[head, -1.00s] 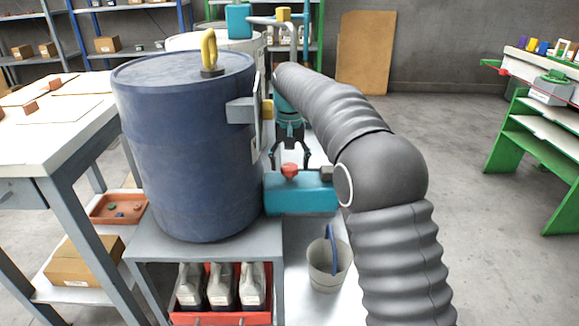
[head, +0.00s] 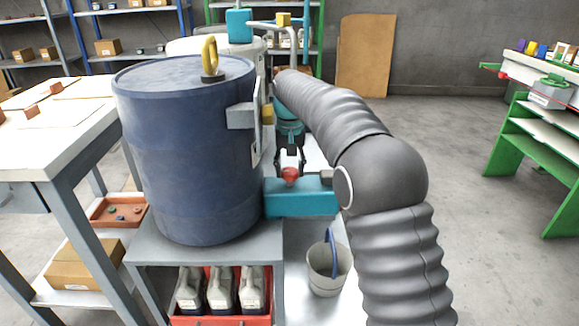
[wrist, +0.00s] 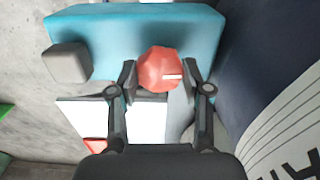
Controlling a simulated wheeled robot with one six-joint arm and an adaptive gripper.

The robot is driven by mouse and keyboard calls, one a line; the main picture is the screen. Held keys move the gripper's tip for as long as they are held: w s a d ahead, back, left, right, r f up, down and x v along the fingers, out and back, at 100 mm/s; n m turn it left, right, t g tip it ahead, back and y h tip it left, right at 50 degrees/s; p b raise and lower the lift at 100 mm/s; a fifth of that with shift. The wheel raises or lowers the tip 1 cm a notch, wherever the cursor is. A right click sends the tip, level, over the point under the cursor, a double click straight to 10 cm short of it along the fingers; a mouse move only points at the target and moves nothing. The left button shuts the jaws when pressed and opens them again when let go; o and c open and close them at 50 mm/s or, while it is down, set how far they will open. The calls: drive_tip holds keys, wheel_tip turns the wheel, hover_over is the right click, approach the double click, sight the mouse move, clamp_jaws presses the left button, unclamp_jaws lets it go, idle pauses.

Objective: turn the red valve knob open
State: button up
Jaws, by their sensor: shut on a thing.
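The red valve knob (head: 289,175) sits on the near side of a teal block (head: 300,199), right of the blue drum. In the wrist view the faceted knob (wrist: 159,69) has a white mark on its right half, pointing right. My gripper (head: 290,170) reaches down to it from behind. In the wrist view my gripper (wrist: 159,80) has one finger on each side of the knob, shut on it. The teal block (wrist: 140,30) lies beyond the knob there, with a grey stub (wrist: 68,63) at its left.
The large blue drum (head: 185,150) stands close to the left of my gripper on a grey stand (head: 205,247). A pale bucket (head: 325,270) stands below the teal block. A workbench (head: 60,140) is at the left and a green shelf (head: 535,150) at the right.

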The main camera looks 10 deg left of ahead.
sight(290, 170)
drive_tip(key=n+p, duration=0.3)
drive_tip(key=shift+r+n, duration=0.15)
drive_tip(key=shift+n, duration=0.25)
drive_tip(key=n, duration=0.3)
drive_tip(key=shift+n+p, duration=0.3)
drive_tip(key=shift+n, duration=0.1)
drive_tip(key=n, duration=0.5)
drive_tip(key=shift+a+n, duration=0.1)
drive_tip(key=shift+n, duration=2.3)
drive_tip(key=o, duration=1.2)
drive_tip(key=shift+c, duration=0.2)
wheel_tip(290, 170, up, 12)
